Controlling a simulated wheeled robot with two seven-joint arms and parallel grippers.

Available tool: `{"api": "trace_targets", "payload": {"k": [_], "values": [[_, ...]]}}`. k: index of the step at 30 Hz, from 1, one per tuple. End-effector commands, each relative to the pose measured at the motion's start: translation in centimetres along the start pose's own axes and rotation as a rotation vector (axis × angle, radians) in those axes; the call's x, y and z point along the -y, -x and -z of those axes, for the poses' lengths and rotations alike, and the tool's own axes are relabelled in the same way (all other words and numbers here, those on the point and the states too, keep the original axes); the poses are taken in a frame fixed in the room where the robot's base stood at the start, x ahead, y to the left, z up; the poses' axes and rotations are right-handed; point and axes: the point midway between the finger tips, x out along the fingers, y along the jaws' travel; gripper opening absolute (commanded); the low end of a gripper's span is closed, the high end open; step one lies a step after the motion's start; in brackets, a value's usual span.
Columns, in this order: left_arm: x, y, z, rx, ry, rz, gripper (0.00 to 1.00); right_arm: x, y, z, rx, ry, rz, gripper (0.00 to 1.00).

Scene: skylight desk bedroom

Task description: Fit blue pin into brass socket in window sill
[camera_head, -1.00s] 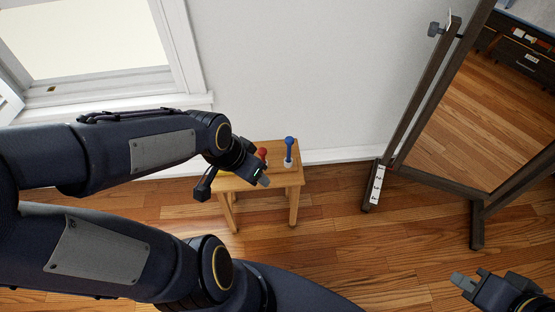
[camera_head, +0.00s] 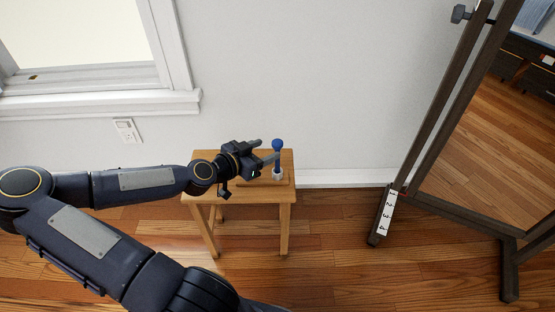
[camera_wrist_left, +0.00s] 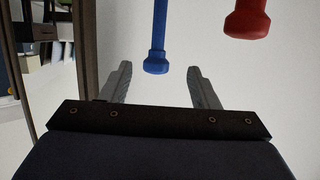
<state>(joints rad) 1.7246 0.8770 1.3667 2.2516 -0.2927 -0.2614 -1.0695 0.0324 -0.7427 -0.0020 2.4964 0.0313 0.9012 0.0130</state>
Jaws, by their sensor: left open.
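The blue pin (camera_head: 278,146) stands upright, its round head up, in a pale holder (camera_head: 279,174) on a small wooden stool. My left gripper (camera_head: 266,150) is open beside the pin, above the stool, with its fingertips close to the shaft. In the left wrist view the blue pin (camera_wrist_left: 157,38) appears in line with the gap between the open fingers (camera_wrist_left: 158,78). I cannot tell whether a finger touches it. A small brass patch, apparently the socket (camera_head: 34,77), sits on the window sill (camera_head: 100,103) at upper left. My right gripper is out of view.
A red pin (camera_wrist_left: 247,18) shows beside the blue one in the left wrist view; my gripper hides it in the head view. The stool (camera_head: 212,170) stands near the wall. A dark-framed mirror (camera_head: 440,110) stands at right. A wall outlet (camera_head: 126,130) is below the window.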

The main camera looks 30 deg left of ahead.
Motion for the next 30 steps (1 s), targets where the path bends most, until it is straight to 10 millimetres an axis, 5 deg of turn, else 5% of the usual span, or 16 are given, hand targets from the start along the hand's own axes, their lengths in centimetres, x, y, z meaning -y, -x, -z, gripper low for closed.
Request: {"api": "trace_targets", "payload": {"k": [12, 20, 30], "values": [[-0.5, -5.0, 0.9, 0.001, 0.000, -0.003, 0.55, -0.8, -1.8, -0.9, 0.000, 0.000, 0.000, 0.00], [-0.4, -5.3, 1.1, 0.003, 0.001, -0.002, 0.55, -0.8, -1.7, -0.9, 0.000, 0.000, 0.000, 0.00], [-0.4, -5.3, 1.1, 0.003, 0.001, -0.002, 0.13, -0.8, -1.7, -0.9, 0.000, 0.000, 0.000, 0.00]]}}
